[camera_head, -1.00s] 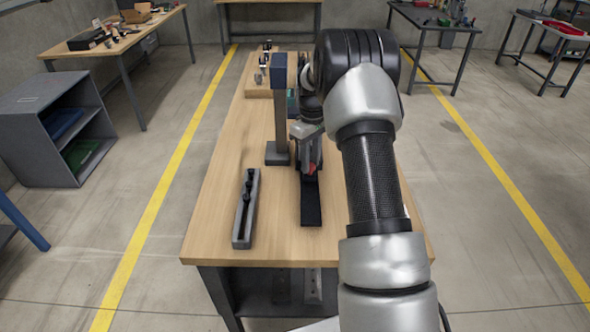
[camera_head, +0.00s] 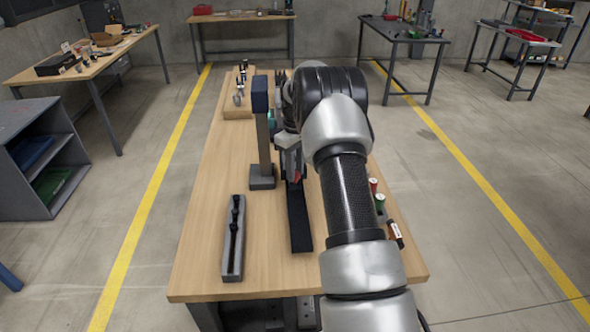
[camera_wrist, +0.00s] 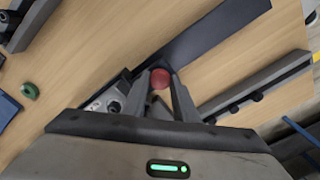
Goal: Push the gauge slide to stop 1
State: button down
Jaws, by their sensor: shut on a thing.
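The gauge slide's red round knob (camera_wrist: 160,78) sits between the fingertips of my gripper (camera_wrist: 158,80) in the wrist view, and the fingers are shut on it. A little red also shows below my gripper (camera_head: 292,168) in the head view. A long dark flat track (camera_head: 299,222) runs from under my gripper toward the table's front edge. It also shows in the wrist view (camera_wrist: 215,38), stretching to the upper right, with bare surface there. My fingers and wrist hide the slide's body. I cannot make out any stop or marking.
A grey channel with black knobs (camera_head: 227,262) lies left of the track. A post with a blue top (camera_head: 260,96) stands close left of my gripper. Small red and green cylinders (camera_head: 380,202) and a dark tube (camera_head: 396,235) are at the table's right edge.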

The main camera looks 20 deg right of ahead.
jog(key=c, duration=1.4)
grip_release()
notch_tip(320, 180, up, 18)
jog(key=shift+f, duration=0.25)
